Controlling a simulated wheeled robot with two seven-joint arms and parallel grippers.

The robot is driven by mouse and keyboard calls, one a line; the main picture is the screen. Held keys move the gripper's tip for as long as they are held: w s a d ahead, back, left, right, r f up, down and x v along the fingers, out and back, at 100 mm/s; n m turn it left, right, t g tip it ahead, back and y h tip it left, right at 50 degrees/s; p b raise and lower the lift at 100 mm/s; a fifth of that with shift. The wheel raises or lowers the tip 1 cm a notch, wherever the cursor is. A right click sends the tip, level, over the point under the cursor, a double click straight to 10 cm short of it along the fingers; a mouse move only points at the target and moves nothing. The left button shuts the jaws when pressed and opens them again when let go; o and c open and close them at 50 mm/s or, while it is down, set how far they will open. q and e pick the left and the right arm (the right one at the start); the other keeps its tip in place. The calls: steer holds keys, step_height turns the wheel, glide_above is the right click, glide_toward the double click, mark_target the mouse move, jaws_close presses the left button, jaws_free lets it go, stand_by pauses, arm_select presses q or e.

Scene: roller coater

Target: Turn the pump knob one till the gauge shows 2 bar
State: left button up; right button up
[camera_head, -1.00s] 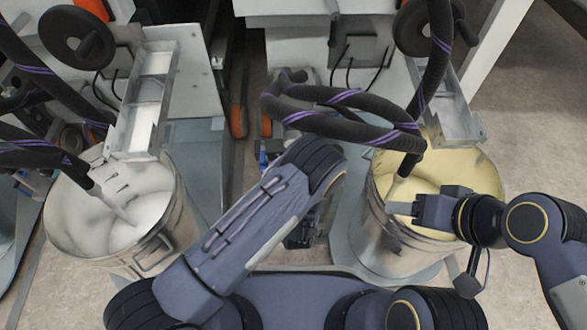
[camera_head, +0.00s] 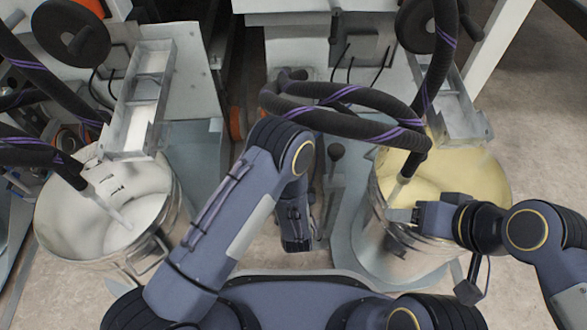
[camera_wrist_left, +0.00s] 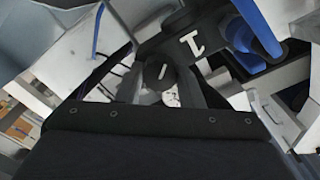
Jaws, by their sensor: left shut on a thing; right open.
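In the left wrist view a dark round knob (camera_wrist_left: 160,72) with a white line shows between the two fingers of my left gripper (camera_wrist_left: 162,88), which is shut on it. A white mark like a "1" (camera_wrist_left: 190,44) is on the dark panel beside it. In the head view my left arm bends down at the middle, and its fingers and the knob are hidden there. My right gripper (camera_head: 402,215) is open at the front rim of the right bucket (camera_head: 440,248), which holds pale yellow liquid. I cannot make out a gauge or its reading.
A left bucket (camera_head: 150,262) with white liquid stands at the left. Dark hoses with purple stripes (camera_head: 345,115) loop across the middle and reach into the buckets. Metal trays (camera_head: 135,125) hang above the buckets.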

arm_select(q)
steer(key=shift+n, duration=0.5)
steer(key=o, duration=1)
steer(key=shift+c, duration=0.2)
steer(key=shift+d, duration=0.1)
arm_select(e)
steer(key=shift+s, duration=0.1)
